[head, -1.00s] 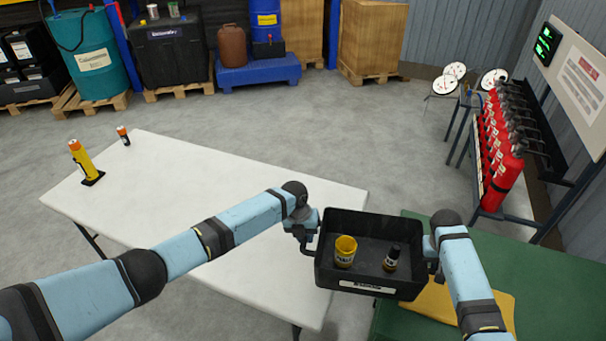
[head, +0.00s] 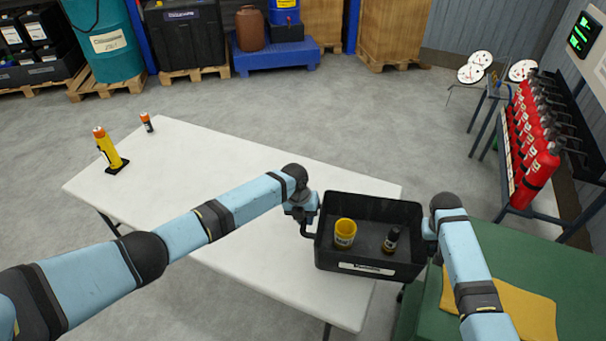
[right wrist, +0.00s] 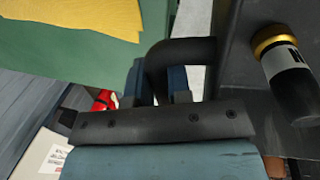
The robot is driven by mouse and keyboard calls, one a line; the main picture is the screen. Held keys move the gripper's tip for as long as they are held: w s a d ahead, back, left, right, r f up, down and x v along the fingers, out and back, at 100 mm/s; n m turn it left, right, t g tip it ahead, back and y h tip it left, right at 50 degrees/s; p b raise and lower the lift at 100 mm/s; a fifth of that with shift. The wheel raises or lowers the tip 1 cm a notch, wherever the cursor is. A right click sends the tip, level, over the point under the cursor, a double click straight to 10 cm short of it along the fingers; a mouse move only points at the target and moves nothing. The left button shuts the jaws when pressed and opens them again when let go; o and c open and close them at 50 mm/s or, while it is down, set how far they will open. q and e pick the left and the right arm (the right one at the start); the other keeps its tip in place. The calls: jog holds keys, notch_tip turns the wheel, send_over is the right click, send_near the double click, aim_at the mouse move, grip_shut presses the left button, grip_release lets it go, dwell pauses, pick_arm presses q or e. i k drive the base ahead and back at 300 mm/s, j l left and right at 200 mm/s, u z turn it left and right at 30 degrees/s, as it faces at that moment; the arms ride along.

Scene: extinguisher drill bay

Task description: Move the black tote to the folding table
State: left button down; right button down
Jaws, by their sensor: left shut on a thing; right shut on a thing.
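The black tote (head: 369,268) is held between my two grippers, over the right end of the white folding table (head: 230,165). I cannot tell its height above the table top. A yellow cup (head: 345,233) and a small black bottle (head: 390,241) stand in it. My left gripper (head: 307,222) is shut on the tote's left handle. My right gripper (head: 431,240) is at the right side, and the right wrist view shows its fingers (right wrist: 163,88) shut on the black handle. The bottle (right wrist: 290,75) also shows there, tilted in the picture.
A green-topped table (head: 530,265) with a yellow cloth (head: 525,312) is at the right. The table's middle is clear. Red extinguishers (head: 530,145) hang at the right.

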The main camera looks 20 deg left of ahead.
aim_at(275, 215)
jog(key=i+j, duration=0.1)
jog(key=j, duration=0.35)
jog(key=i+j+u, duration=0.1)
jog(key=j, duration=0.35)
jog(key=i+j, duration=0.1)
jog(key=j, duration=0.3)
jog(key=u, duration=0.05)
